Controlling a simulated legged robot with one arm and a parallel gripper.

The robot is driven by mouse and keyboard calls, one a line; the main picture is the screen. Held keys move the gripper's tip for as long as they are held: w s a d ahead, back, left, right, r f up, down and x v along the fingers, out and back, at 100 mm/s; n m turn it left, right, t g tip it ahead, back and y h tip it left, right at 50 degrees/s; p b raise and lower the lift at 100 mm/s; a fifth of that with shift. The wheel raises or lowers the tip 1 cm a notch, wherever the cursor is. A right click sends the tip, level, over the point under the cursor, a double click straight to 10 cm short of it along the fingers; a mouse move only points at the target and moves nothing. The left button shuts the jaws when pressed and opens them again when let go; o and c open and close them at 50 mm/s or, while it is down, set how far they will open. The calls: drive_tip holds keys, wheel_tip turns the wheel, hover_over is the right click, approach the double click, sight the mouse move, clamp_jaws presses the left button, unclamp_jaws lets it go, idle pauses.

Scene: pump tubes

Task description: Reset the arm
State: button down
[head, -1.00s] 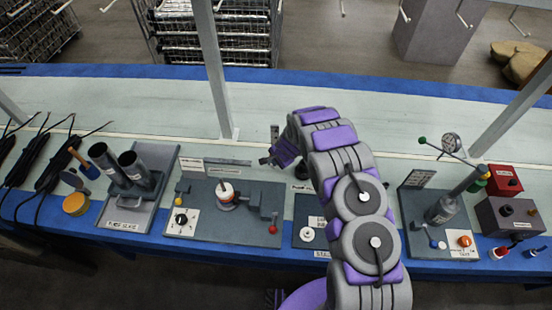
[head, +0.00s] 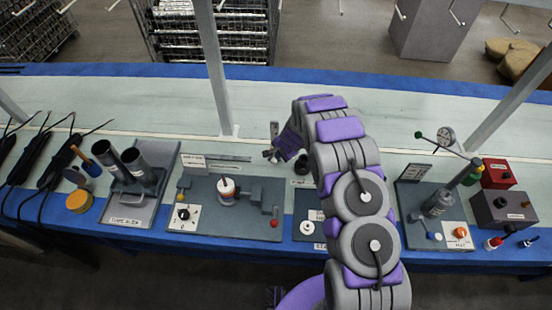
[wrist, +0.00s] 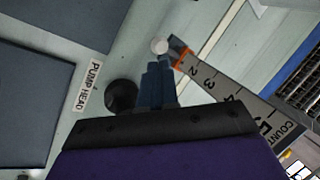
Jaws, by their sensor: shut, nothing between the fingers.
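My arm, grey and purple, reaches over the bench (head: 140,104) in the head view. My gripper (head: 268,155) is above the bench's middle, left of the arm's bend. In the wrist view my gripper (wrist: 157,68) shows its fingers together, with nothing between them. A small white round piece (wrist: 159,46) appears just past the fingertips; I cannot tell whether it touches them. A black round knob (wrist: 121,95) lies to the left of the fingers.
A numbered strip (wrist: 225,92) lies right of the fingers. The "PUMP HEAD" label (wrist: 89,86) is at left. A station with a red knob (head: 273,223), dark tubes (head: 108,155), a lever station (head: 440,205) and red box (head: 498,174) line the front. Upright posts (head: 213,70) rise from the bench.

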drive_tip(key=v, duration=0.7)
drive_tip(key=shift+d+r+p, duration=0.15)
drive_tip(key=shift+p, duration=0.3)
drive_tip(key=s+d+r+n+g, duration=0.1)
drive_tip(key=s+d+r+n, duration=0.15)
drive_tip(key=s+r, duration=0.8)
drive_tip(key=s+d+r+n+g, duration=0.1)
drive_tip(key=s+r+n, duration=0.2)
drive_tip(key=s+r, duration=0.7)
drive_tip(key=s+d+r+n+g+h, duration=0.1)
drive_tip(key=s+d+r, duration=0.2)
drive_tip(key=s, duration=0.5)
drive_tip(key=s+d+r+n+g+h, duration=0.1)
drive_tip(key=s+d+r, duration=0.3)
drive_tip(key=s, duration=0.5)
drive_tip(key=s+d+r+n+g+h, duration=0.1)
drive_tip(key=s+d+r+n, duration=0.1)
drive_tip(key=s+r, duration=0.3)
drive_tip(key=s+d, duration=0.1)
drive_tip(key=s, duration=0.3)
drive_tip(key=shift+d, duration=0.25)
